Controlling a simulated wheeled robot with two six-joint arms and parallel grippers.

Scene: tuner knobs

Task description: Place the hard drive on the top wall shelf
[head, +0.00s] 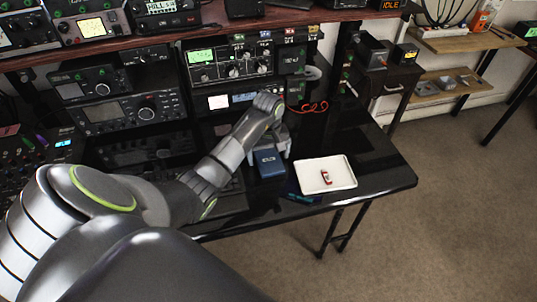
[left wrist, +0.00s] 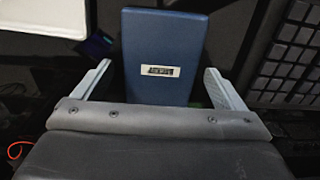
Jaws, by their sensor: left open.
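The hard drive, a blue box (head: 268,163), is on the black desk below my left gripper (head: 270,150). In the left wrist view the blue hard drive (left wrist: 163,40) has a small white label and lies between the two pale fingers of my left gripper (left wrist: 157,68). The fingers are open, with a gap on each side of the drive. The top wall shelf (head: 460,43) is a light wooden board at the upper right, holding an orange-and-white bottle and cables. My right gripper is not in view.
A white tray (head: 340,175) with a small red-and-white item (head: 326,177) sits right of the drive. Radio gear (head: 130,108) fills the desk's back and left. A lower wooden shelf (head: 428,90) holds small grey parts. A dark cabinet (head: 388,82) stands beside the shelves. Open carpet lies at right.

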